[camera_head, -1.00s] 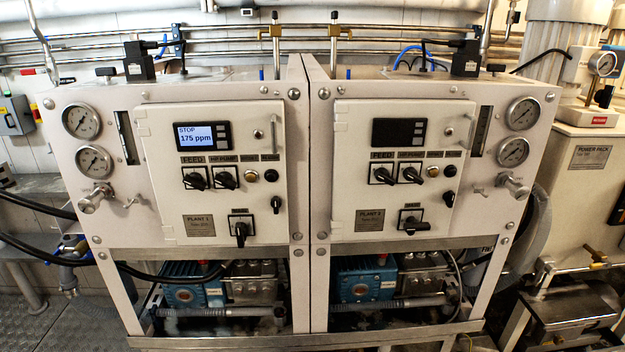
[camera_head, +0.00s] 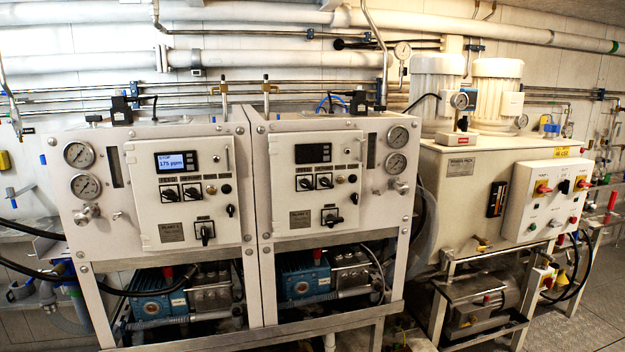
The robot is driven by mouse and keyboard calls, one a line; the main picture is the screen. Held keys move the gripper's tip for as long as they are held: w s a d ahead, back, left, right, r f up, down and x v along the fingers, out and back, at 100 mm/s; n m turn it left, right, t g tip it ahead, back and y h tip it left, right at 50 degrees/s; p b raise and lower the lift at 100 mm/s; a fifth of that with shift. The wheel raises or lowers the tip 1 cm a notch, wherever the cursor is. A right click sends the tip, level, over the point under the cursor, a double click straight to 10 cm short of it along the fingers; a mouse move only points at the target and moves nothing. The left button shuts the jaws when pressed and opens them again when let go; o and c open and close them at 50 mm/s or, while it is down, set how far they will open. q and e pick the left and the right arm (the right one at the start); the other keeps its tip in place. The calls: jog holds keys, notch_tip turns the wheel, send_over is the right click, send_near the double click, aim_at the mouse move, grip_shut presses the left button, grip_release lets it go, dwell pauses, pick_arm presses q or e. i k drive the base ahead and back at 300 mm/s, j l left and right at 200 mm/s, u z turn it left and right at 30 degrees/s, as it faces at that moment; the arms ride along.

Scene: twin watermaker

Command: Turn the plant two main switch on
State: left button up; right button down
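The plant two main switch (camera_head: 331,218) is a black rotary knob low on the right-hand panel (camera_head: 360,208). Its handle lies roughly horizontal. The plant two display (camera_head: 313,153) above it is dark. The plant one main switch (camera_head: 205,233) on the left-hand panel has its handle roughly upright, and the plant one display (camera_head: 177,162) is lit, reading 175 ppm. Neither of my grippers is in view, and nothing is touching the switches.
Feed and HP pump knobs sit above each main switch. Pressure gauges (camera_head: 397,137) and valve handles stick out beside the panels. A power pack (camera_head: 460,205) with its own control box (camera_head: 552,207) stands at the right. Hoses and pumps lie below. Some floor shows at the lower right.

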aim_at(330, 219)
jog(key=k, duration=0.15)
jog(key=i, duration=0.3)
jog(key=i+l+u, duration=0.2)
jog(key=i+l, duration=0.2)
jog(key=l, duration=0.25)
jog(key=i+l+u, duration=0.1)
jog(key=i+l, duration=0.3)
jog(key=l, duration=0.25)
jog(key=u, duration=0.05)
